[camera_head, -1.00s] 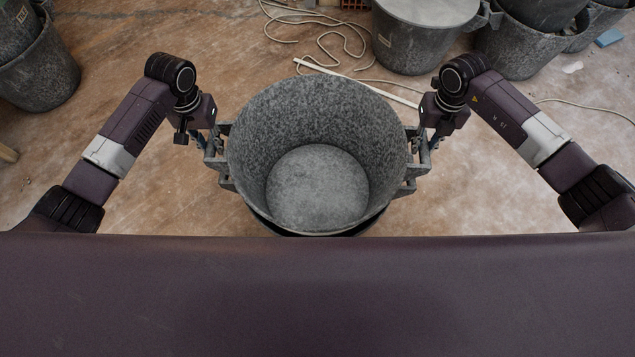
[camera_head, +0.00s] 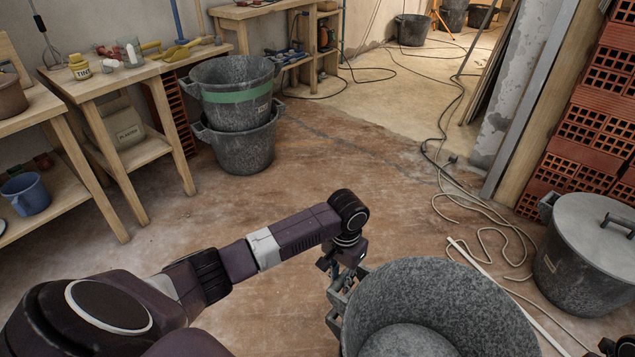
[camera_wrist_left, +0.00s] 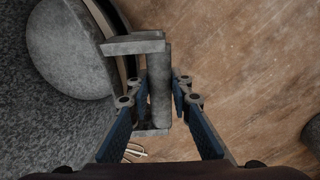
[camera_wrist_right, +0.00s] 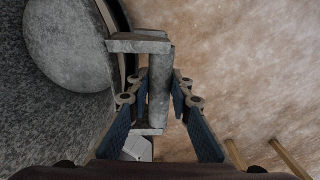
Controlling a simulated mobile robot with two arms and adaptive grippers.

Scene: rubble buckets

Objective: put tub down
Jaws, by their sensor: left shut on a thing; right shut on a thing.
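The grey speckled tub (camera_head: 450,295) stands upright and looks empty at the bottom right of the head view, its lower part cut off. My left gripper (camera_head: 345,282) is shut on the handle at its left side. In the left wrist view the handle bar (camera_wrist_left: 160,90) lies between the fingers. In the right wrist view my right gripper (camera_wrist_right: 160,95) is shut on the opposite handle, with the tub's inside (camera_wrist_right: 60,50) at the left. Only a dark bit of my right arm shows in the head view. I cannot tell whether the tub's base touches the floor.
Two stacked buckets (camera_head: 235,105) stand by a wooden workbench (camera_head: 115,90) at the left. A lidded bucket (camera_head: 590,255) is at the right, near red bricks (camera_head: 590,130). Cables (camera_head: 440,150) and a pale strip (camera_head: 500,290) lie on the floor. The middle floor is clear.

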